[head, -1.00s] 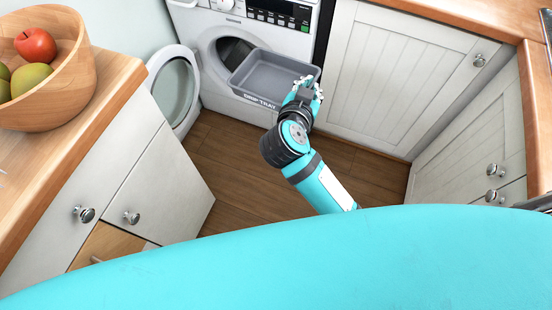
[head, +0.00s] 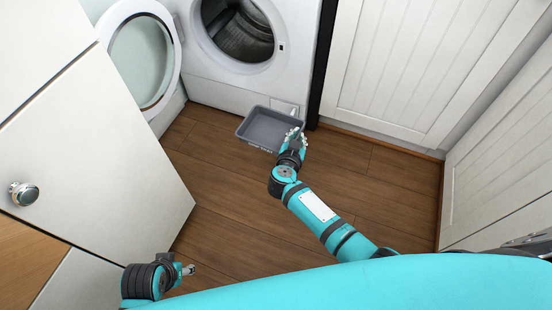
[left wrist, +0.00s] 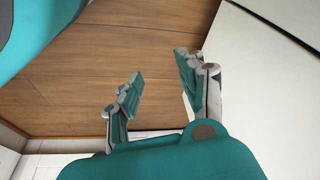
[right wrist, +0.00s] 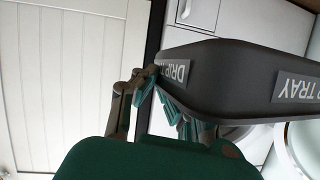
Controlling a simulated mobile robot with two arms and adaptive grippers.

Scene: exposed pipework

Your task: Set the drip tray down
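The grey drip tray (head: 268,130) is low in front of the washing machine, by its lower front panel. My right gripper (head: 294,138) is at the tray's right end, shut on its rim. In the right wrist view the tray (right wrist: 240,85) shows its "DRIP TRAY" labels, and the fingers (right wrist: 150,90) are at its wall. I cannot tell whether the tray touches the floor. My left gripper (head: 190,270) is empty, low at the lower left. In the left wrist view its fingers (left wrist: 160,88) are apart, over bare wood floor.
The washing machine (head: 290,70) stands behind the tray with its round door (head: 142,62) swung open to the left. A white cabinet (head: 420,60) is at the right. White drawers with a knob (head: 25,194) are at the left. The wooden floor (head: 240,215) between is clear.

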